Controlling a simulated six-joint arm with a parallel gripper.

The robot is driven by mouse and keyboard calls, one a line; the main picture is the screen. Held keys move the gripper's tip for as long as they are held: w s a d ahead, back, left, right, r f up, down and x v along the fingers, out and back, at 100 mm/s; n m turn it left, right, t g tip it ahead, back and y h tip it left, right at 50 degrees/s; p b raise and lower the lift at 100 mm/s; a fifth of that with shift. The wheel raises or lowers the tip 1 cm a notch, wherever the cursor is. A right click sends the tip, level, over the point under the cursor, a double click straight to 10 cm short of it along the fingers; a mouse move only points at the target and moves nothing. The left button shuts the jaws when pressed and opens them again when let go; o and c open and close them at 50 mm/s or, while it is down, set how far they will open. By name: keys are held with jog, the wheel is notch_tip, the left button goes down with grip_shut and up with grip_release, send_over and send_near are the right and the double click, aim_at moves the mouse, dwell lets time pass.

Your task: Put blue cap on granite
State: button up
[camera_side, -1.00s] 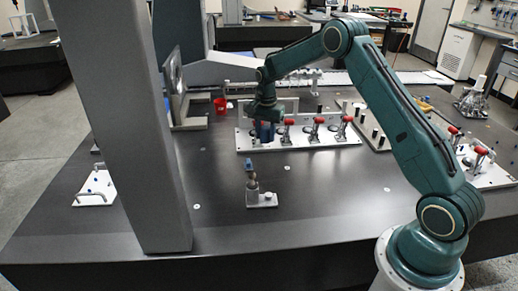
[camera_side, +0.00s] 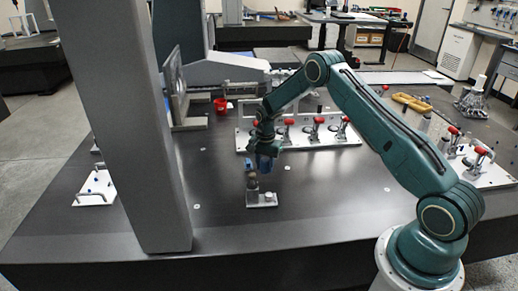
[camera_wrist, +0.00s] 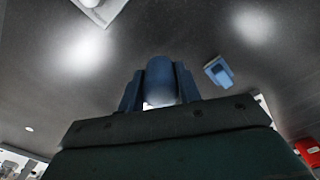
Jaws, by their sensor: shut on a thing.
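My gripper (camera_wrist: 159,88) is shut on the blue cap (camera_wrist: 160,78), a rounded blue piece seen between its two dark blue fingers in the wrist view. In the side view my gripper (camera_side: 265,162) hangs over the dark granite table (camera_side: 330,215), behind the small metal fixture. The cap cannot be told apart from the blue fingers there. Bare granite (camera_wrist: 195,25) shows around the cap in the wrist view. The exact height of the cap above the granite cannot be told.
A small metal fixture (camera_side: 263,201) stands close in front of my gripper. A small blue piece (camera_wrist: 218,72) lies right of the cap. A plate with red-handled clamps (camera_side: 325,143) is behind. A grey column (camera_side: 130,130) stands left. The granite at front right is clear.

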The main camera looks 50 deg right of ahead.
aim_at(265, 181)
jog(key=shift+f, duration=2.1)
jog(key=shift+f, duration=0.15)
jog(key=o, duration=1)
jog(key=shift+c, duration=0.2)
notch_tip(265, 181, up, 12)
jog(key=shift+r, duration=0.15)
